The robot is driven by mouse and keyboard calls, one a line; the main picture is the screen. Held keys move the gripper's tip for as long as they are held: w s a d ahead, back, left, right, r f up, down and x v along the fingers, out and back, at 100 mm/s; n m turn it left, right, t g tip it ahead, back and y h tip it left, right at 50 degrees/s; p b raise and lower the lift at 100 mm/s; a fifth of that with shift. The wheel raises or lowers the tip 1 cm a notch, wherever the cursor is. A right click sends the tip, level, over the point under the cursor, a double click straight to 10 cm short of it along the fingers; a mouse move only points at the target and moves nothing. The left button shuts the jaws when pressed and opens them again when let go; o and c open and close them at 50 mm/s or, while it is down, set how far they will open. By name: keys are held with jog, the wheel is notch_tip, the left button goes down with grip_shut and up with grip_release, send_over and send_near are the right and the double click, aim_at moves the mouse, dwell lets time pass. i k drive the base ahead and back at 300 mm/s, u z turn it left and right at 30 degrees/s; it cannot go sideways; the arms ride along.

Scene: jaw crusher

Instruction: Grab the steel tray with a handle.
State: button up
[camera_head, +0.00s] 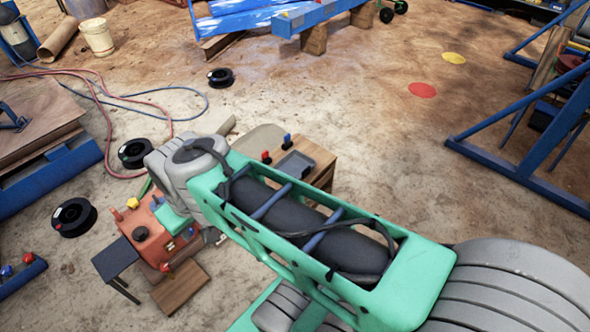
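A grey shallow rectangular tray (295,165) sits on a wooden box just beyond my green arm in the head view. I cannot make out a handle on it. A dark grey flat plate (118,258) with thin legs or a bar under it stands at the left of a red-orange machine (158,238), which looks like the crusher. I cannot tell for certain which of the two is the steel tray. My arm reaches from the lower right to the middle left, with its grey wrist end close above the machine.
A wooden block (180,288) lies in front of the machine. Black spools (73,217) and red and blue hoses lie on the floor to the left. Blue steel frames (520,175) stand at the right. The floor around the red and yellow discs (422,90) is clear.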

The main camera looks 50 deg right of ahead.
aim_at(296, 163)
jog(key=z, duration=1.1)
jog(key=i, duration=0.8)
jog(key=u, duration=1.4)
